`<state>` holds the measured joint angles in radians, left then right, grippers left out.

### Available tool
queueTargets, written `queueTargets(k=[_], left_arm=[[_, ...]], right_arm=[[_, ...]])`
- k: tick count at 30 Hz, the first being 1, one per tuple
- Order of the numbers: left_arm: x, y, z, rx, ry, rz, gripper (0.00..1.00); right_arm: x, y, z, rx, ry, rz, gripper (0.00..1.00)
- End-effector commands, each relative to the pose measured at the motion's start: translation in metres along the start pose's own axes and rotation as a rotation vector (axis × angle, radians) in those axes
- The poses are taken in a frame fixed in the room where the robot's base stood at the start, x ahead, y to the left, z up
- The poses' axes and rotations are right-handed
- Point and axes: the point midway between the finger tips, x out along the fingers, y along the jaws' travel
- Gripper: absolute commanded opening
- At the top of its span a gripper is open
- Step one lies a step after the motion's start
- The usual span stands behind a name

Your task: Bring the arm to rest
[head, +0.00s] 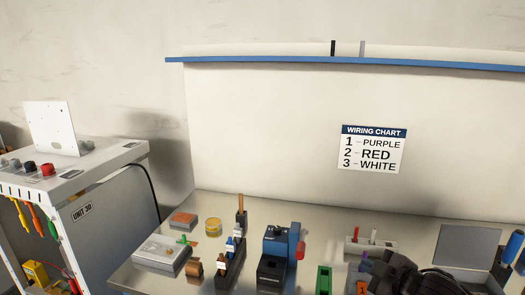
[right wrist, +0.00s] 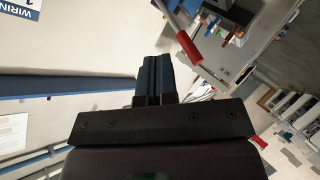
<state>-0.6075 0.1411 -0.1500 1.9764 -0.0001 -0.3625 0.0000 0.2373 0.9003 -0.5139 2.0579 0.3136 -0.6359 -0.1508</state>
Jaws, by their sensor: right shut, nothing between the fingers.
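My right gripper (head: 372,268) is at the bottom right of the head view, a black shape in front of the bench's items. In the right wrist view its two dark fingers (right wrist: 152,78) lie side by side, closed together, with nothing held between them. My left gripper is in neither view.
The bench (head: 205,205) carries a grey box (head: 160,253), a black rack of small bottles (head: 230,265), a blue device (head: 277,243) with a red handle (head: 300,250), and a white block (head: 370,246) with coloured pegs. A wiring chart (head: 373,149) hangs behind. A cabinet (head: 105,220) stands left.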

Motion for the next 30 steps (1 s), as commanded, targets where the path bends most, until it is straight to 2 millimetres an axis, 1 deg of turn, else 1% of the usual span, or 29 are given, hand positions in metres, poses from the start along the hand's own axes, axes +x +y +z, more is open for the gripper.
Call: queueTargets(k=[1, 5, 8, 11, 17, 18, 20, 21, 24, 27, 30], left_arm=[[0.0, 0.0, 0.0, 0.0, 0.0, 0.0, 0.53], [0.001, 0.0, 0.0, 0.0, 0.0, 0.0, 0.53], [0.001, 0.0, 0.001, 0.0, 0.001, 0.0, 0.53], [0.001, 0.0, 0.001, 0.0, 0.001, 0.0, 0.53], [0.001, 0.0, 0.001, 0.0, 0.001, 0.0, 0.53], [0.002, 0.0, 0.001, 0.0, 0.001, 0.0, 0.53], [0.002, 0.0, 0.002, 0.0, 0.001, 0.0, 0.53], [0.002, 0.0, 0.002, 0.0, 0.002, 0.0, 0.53], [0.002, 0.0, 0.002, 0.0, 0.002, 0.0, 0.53], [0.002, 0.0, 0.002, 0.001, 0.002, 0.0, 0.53], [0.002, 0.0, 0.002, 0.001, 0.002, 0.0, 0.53]], right_arm=[[0.001, -0.01, 0.003, 0.051, 0.02, 0.015, 0.0], [0.001, -0.034, 0.014, 0.193, 0.065, 0.071, 0.0], [-0.004, -0.056, 0.031, 0.309, 0.076, 0.118, 0.0], [-0.013, -0.082, 0.053, 0.42, 0.062, 0.165, 0.0], [-0.043, -0.142, 0.105, 0.613, -0.04, 0.246, 0.0], [-0.051, -0.157, 0.116, 0.65, -0.071, 0.258, 0.0], [-0.063, -0.178, 0.132, 0.704, -0.123, 0.273, 0.0], [-0.072, -0.192, 0.141, 0.739, -0.155, 0.28, 0.0], [-0.091, -0.223, 0.157, 0.815, -0.221, 0.291, 0.0], [-0.106, -0.246, 0.165, 0.861, -0.267, 0.29, 0.0], [-0.115, -0.259, 0.17, 0.878, -0.292, 0.285, 0.0]])
